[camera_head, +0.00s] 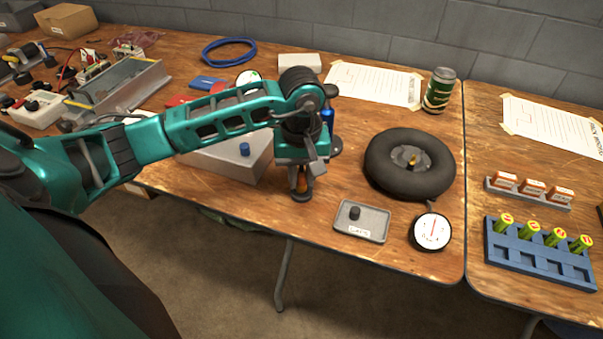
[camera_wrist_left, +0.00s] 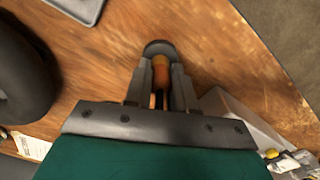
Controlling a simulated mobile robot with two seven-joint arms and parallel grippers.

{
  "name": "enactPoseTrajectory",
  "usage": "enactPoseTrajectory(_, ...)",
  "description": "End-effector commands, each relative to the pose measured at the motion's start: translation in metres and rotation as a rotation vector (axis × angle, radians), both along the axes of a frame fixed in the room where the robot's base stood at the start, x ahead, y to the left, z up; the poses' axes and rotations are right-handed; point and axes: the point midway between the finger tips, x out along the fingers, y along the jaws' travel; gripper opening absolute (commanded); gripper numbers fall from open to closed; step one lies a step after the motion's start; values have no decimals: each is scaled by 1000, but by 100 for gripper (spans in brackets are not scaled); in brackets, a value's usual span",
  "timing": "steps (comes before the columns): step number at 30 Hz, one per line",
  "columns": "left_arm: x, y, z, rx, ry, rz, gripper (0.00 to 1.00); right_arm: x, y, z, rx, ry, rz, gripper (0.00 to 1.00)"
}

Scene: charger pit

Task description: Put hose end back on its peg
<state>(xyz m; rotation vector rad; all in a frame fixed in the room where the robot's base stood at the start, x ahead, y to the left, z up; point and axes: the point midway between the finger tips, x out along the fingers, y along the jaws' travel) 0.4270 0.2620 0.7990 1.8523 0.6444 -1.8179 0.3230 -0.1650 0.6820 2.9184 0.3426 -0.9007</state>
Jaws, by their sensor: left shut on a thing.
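My left gripper (camera_head: 302,176) points down over the front part of the table, just right of a grey box. It is shut on a small orange-and-dark piece (camera_head: 302,185), perhaps the hose end. In the left wrist view this orange piece (camera_wrist_left: 160,72) sits between the fingers (camera_wrist_left: 161,88). A dark round disc (camera_wrist_left: 159,48) shows at its far end; I cannot tell whether it belongs to the piece or is a base under it. No peg can be made out clearly, and the arm hides part of this area. My right gripper is not in view.
The grey box (camera_head: 225,165) with a blue knob stands left of the gripper. To the right are a black tyre (camera_head: 376,168), a grey tray (camera_head: 373,229) with a dark cap, and a round gauge (camera_head: 431,243). A can (camera_head: 439,91) stands behind. The table's front edge is close.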

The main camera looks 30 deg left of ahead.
Motion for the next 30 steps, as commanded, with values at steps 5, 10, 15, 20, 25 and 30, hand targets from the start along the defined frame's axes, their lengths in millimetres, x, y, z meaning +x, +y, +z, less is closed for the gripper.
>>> enactPoseTrajectory(5,0,0,-4,0,0,1,0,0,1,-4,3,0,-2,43)
enactPoseTrajectory(10,0,0,-4,0,0,1,32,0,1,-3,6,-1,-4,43)
enactPoseTrajectory(15,0,0,-4,0,0,1,48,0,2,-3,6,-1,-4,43)
enactPoseTrajectory(20,0,0,-4,0,0,0,54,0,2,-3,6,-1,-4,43)
enactPoseTrajectory(25,0,0,-4,1,1,0,54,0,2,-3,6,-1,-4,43)
enactPoseTrajectory(30,0,0,-4,1,1,0,54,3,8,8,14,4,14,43)
